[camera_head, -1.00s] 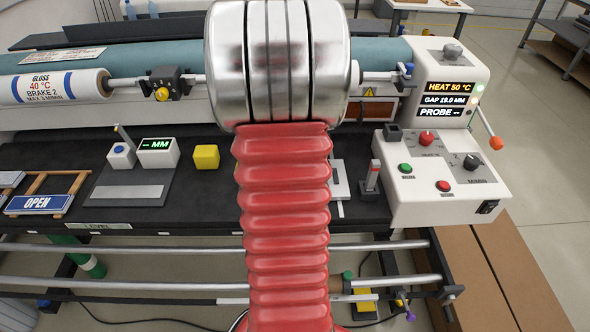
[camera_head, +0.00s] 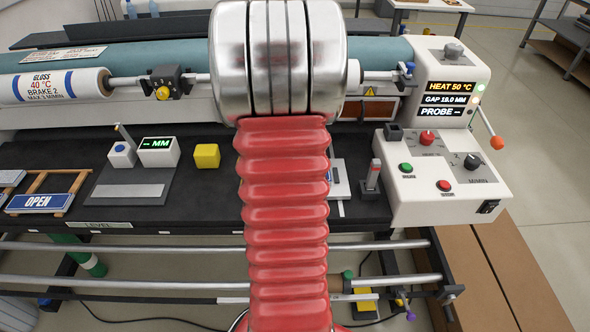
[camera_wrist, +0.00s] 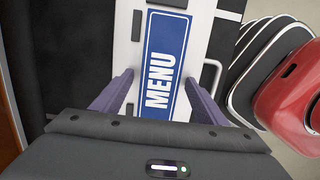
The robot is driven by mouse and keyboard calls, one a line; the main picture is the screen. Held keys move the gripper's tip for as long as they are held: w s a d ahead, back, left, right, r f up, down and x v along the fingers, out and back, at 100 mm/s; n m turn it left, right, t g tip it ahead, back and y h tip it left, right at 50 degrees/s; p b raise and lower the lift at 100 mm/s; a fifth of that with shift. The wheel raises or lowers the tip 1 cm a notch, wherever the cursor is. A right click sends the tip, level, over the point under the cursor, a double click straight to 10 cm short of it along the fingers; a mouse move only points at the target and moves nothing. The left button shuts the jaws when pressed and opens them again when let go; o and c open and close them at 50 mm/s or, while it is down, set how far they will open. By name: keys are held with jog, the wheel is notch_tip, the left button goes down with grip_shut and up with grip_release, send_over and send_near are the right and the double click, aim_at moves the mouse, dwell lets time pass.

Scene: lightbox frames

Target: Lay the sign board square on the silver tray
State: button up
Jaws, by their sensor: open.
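The sign board (camera_wrist: 163,62) is blue with a white border and reads MENU. In the wrist view it lies lengthwise over the pale silver tray (camera_wrist: 205,45), its long edges running roughly along the tray's. I cannot tell whether it is exactly square or rests fully flat. My gripper (camera_wrist: 157,95) is open, with one finger on each side of the board and gaps between. The board's lower end is hidden by my gripper body. In the head view my red arm hides most of the tray (camera_head: 341,188); a small blue patch shows at its left.
A blue OPEN sign (camera_head: 40,203) lies on a wooden rack (camera_head: 80,184) at the left. A yellow cube (camera_head: 207,156) and a grey plate with a gauge (camera_head: 130,185) stand on the black bench. A post (camera_head: 373,175) and the control box (camera_head: 440,195) are close right of the tray.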

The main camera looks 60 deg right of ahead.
jog(key=shift+r, duration=0.15)
notch_tip(320, 180, up, 12)
jog(key=w, duration=0.1)
jog(key=shift+w+a, duration=0.3)
jog(key=shift+a, duration=0.05)
dwell(0.8)
jog(key=w+a+r+m+t, duration=0.1)
jog(key=w+a+r, duration=0.15)
jog(key=a, duration=0.45)
jog(key=w+a+r+t+h, duration=0.1)
jog(key=w+a, duration=0.3)
jog(key=a, duration=0.2)
jog(key=w+a+r+m+t, duration=0.1)
jog(key=w+a, duration=0.2)
jog(key=a, duration=0.4)
jog(key=s+a+m+t+y, duration=0.1)
jog(key=a+t, duration=0.1)
jog(key=a, duration=0.9)
jog(key=s+a+m+t, duration=0.2)
jog(key=a, duration=0.9)
jog(key=shift+s+a+f+y, duration=0.15)
jog(key=shift+a+y, duration=0.1)
jog(key=shift+y, duration=0.15)
jog(key=shift+c, duration=0.3)
